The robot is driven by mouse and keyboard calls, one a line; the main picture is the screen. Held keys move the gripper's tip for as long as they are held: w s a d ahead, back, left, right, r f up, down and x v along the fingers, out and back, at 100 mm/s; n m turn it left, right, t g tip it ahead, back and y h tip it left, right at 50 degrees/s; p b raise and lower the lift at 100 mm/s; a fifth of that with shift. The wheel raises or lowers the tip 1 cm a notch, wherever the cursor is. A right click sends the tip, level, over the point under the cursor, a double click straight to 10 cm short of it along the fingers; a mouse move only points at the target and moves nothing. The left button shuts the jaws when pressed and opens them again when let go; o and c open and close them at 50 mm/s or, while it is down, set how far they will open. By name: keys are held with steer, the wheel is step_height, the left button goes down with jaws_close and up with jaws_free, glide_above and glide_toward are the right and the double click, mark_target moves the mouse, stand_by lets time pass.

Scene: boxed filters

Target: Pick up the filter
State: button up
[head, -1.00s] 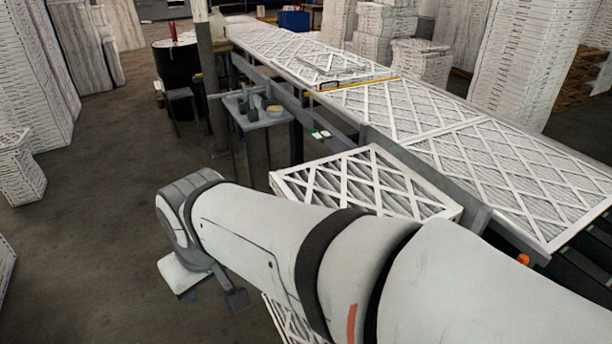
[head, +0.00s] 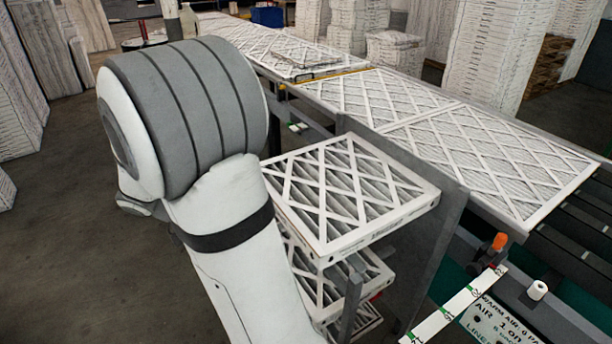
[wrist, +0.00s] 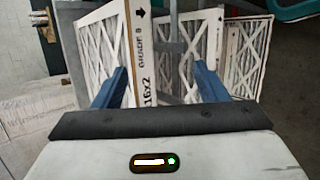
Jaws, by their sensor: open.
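The top filter (head: 350,190) is a white-framed panel with a lattice face, lying on the upper level of a rack in the head view. In the wrist view its printed edge, reading "GRADE 8" and "16x2", appears to be the white strip (wrist: 143,45) in front of my gripper. My gripper (wrist: 160,72) is open, with one blue finger on each side of that strip. I cannot tell whether the fingers touch it. A second filter (head: 375,275) lies on the level below, and more filters (wrist: 250,50) show to the right in the wrist view. My gripper is hidden in the head view.
A conveyor (head: 545,227) covered with filters runs behind the rack. The rack's grey upright (head: 351,305) stands at its front corner. A sign (head: 500,318) and an orange knob (head: 499,242) are at right. Stacks of filters stand behind. Floor at left is open.

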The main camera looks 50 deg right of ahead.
steer(key=w+d+f+m+g+h+b, duration=0.1)
steer(key=w+d+f+m+g+h, duration=0.15)
steer(key=w+d+f+h, duration=0.55)
steer(key=shift+n+g, duration=0.25)
steer(key=shift+n, duration=0.1)
steer(key=p+x, duration=0.1)
steer(key=x, duration=0.2)
steer(key=p+x, duration=0.1)
steer(key=x, duration=0.1)
steer(key=p+x, duration=0.1)
steer(key=x, duration=0.2)
steer(key=shift+d+r, duration=0.35)
steer(key=shift+r, duration=0.05)
steer(key=c, duration=1.2)
